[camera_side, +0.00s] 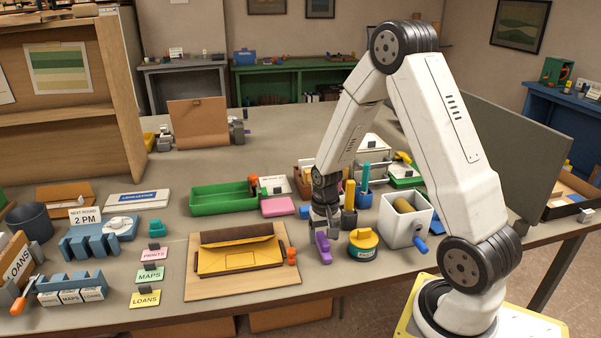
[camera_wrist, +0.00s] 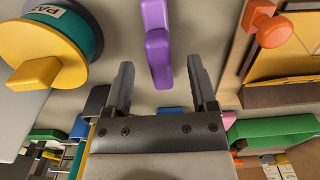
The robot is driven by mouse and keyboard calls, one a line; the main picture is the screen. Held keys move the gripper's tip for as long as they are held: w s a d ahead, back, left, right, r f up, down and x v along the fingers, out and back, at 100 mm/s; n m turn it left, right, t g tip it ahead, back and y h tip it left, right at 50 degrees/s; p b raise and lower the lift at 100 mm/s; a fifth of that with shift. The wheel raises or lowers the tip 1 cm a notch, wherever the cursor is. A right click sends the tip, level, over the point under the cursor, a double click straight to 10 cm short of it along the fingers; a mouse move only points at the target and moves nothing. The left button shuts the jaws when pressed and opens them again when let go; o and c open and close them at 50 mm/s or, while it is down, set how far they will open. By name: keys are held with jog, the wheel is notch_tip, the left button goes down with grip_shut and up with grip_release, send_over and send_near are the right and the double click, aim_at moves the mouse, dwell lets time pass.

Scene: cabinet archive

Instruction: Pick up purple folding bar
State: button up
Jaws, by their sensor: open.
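The purple folding bar (camera_side: 323,248) lies on the grey table, just right of the wooden board in the side view. In the wrist view the purple bar (camera_wrist: 158,55) runs down from the top edge, and its near end shows in the gap between my fingertips. My gripper (camera_side: 325,217) points down close above or at the bar; in the wrist view its fingers (camera_wrist: 161,75) are spread on either side of the bar's end. The fingers look apart from the bar. I cannot tell how deep the bar sits between them.
A yellow-lidded teal tub (camera_side: 363,246) stands close right of the bar, and a white box with a blue handle (camera_side: 405,220) is beyond it. A yellow envelope (camera_side: 240,258) with an orange knob (camera_side: 292,256) is on the board at left. Pen cups stand close behind my gripper.

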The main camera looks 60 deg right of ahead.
aim_at(323, 239)
jog(key=shift+f, duration=1.5)
grip_shut()
